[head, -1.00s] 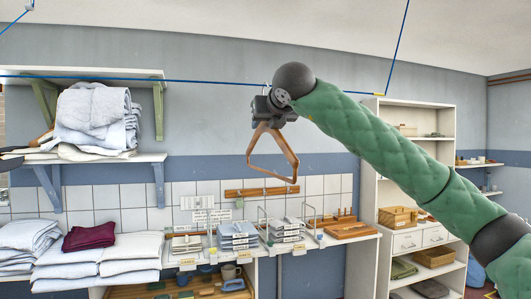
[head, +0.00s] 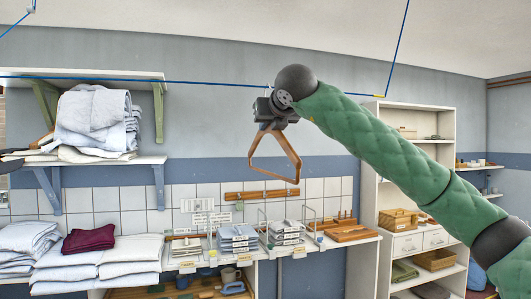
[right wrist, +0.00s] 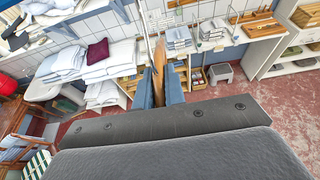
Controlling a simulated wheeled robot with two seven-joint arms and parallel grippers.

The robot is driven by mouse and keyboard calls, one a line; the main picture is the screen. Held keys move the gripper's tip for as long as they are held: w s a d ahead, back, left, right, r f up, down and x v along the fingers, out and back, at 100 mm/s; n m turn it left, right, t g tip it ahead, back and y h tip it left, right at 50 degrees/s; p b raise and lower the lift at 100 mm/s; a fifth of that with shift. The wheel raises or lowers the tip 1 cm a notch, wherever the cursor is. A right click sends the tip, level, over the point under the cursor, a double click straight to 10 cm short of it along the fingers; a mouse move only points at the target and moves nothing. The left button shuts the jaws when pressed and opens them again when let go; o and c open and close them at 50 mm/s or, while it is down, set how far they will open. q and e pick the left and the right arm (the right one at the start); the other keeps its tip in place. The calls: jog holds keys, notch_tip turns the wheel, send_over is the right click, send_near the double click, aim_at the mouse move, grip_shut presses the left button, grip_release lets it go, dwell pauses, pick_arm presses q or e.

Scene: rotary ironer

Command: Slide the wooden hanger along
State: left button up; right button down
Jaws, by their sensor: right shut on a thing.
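The wooden hanger (head: 276,160) is a brown triangular frame hanging below the blue line (head: 200,82) in the head view. My right gripper (head: 272,112) is shut on the hanger near its top, close under the line. The hanger's hook is mostly hidden by the gripper. In the right wrist view the hanger (right wrist: 158,62) shows edge-on between the two blue-grey fingers of the right gripper (right wrist: 160,92). My left gripper is not in view.
A wall shelf (head: 95,158) with folded linens stands at left. White pillows (head: 130,250) and a maroon cloth (head: 89,240) lie below it. A counter (head: 340,240) with trays runs along the wall. A tall white shelf unit (head: 420,108) stands at right. The space around the line is free.

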jog(key=shift+w+d+r+b, duration=0.1)
jog(key=shift+w+d+b, duration=0.25)
jog(key=shift+d, duration=0.55)
jog(key=shift+w+d+b, duration=0.25)
jog(key=shift+d+b, duration=0.2)
jog(key=shift+d, duration=0.4)
jog(key=shift+w+d+r+b, duration=0.1)
jog(key=shift+w+d+b, duration=0.25)
jog(key=shift+d, duration=0.55)
jog(key=shift+w+d+r+b, duration=0.1)
jog(key=shift+w+d+b, duration=0.2)
jog(key=shift+d, duration=0.65)
jog(key=shift+w+d+b, duration=0.25)
jog(key=shift+d+b, duration=0.1)
jog(key=shift+d, duration=0.6)
jog(key=shift+w+d+r+b, duration=0.1)
jog(key=shift+w+d+b, duration=0.2)
jog(key=shift+d, duration=0.65)
jog(key=w+d+b, duration=0.1)
jog(key=w+d, duration=0.1)
jog(key=d, duration=0.3)
jog(key=shift+d, duration=0.35)
